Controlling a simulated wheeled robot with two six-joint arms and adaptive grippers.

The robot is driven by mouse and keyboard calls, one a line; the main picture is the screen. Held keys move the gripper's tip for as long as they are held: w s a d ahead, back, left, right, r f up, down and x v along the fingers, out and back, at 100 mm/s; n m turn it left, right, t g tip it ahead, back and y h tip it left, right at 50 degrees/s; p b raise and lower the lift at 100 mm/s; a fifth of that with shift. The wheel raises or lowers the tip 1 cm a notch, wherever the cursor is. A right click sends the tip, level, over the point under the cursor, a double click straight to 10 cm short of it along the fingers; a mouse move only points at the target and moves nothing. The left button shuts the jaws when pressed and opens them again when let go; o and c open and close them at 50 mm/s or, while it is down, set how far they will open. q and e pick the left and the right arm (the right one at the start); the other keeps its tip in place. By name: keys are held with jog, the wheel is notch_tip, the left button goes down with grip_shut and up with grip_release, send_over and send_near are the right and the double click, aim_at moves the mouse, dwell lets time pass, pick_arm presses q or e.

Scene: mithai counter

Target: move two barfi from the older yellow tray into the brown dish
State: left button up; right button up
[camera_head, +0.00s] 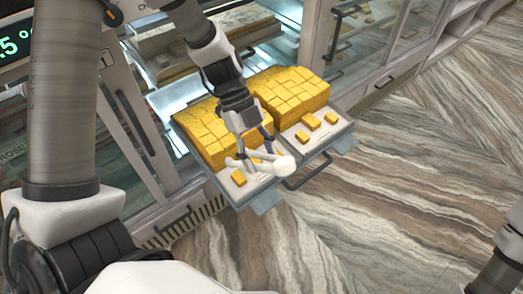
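Two pulled-out trays hold yellow barfi. The left tray (238,194) has a big cut block of barfi (203,128) and a few loose pieces at its front. The right tray (322,142) has another cut block (291,91) and several loose pieces (311,121). I cannot tell which tray is older. My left gripper (254,152) points down over the front of the left tray, its fingers spread apart. A white tool with a rounded end (284,163) lies just below the fingers; contact is unclear. No brown dish is visible. My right gripper is out of view; only part of my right arm shows.
The glass display case (150,150) stands behind and left of the trays, with more sweets (243,22) inside. A dark handle (306,172) juts from the trays' front. The striped floor (400,190) to the right is clear.

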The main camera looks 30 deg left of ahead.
pick_arm(q)
jog(key=shift+f, duration=0.1)
notch_tip(320, 180, down, 10)
jog(key=b, duration=0.7)
dwell(0.4)
grip_shut()
notch_tip(320, 180, up, 12)
jog(key=p, duration=0.7)
jog(key=shift+r, duration=0.2)
